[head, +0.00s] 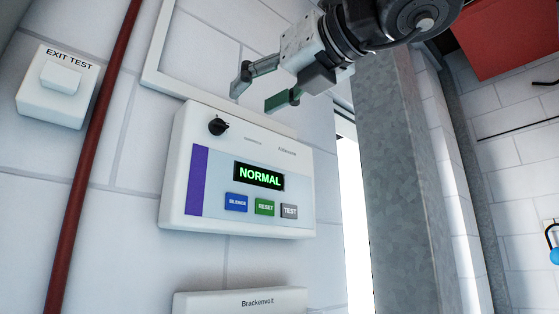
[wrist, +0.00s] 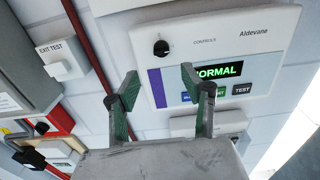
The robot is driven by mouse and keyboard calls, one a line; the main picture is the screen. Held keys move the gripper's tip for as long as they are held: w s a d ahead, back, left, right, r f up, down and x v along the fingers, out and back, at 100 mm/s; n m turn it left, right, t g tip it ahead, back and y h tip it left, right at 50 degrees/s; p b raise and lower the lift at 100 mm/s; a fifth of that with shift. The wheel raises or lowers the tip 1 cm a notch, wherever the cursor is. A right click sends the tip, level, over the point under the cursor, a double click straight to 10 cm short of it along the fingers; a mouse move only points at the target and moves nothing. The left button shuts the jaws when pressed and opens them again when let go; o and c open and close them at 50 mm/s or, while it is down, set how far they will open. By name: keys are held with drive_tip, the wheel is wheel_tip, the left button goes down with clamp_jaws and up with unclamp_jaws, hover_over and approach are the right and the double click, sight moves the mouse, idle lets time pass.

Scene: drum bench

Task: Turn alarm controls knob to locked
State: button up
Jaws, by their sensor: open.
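The alarm panel (head: 178,215) is a white box on the wall, with a purple stripe, a green "NORMAL" display (head: 259,176) and blue, green and grey buttons. The controls knob (head: 218,126) is small and black at its upper left; it also shows in the wrist view (wrist: 161,47). The lettering beside the knob is too small to read in the head view; the wrist view shows "CONTROLS". My gripper (head: 255,96) is open and empty, above and to the right of the knob in the head view, apart from it. In the wrist view its fingers (wrist: 160,90) stand apart below the knob.
An "EXIT TEST" box (head: 57,88) and a red pipe (head: 95,150) are left of the panel. A "Brackenvolt" box (head: 240,302) is below it. A grey column (head: 400,170) stands to the right. A padlock (wrist: 28,157) shows at lower left in the wrist view.

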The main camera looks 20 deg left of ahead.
sight(223, 121)
drive_tip(key=p+x, duration=0.2)
drive_tip(key=x, duration=0.9)
drive_tip(key=shift+w, duration=0.1)
clamp_jaws()
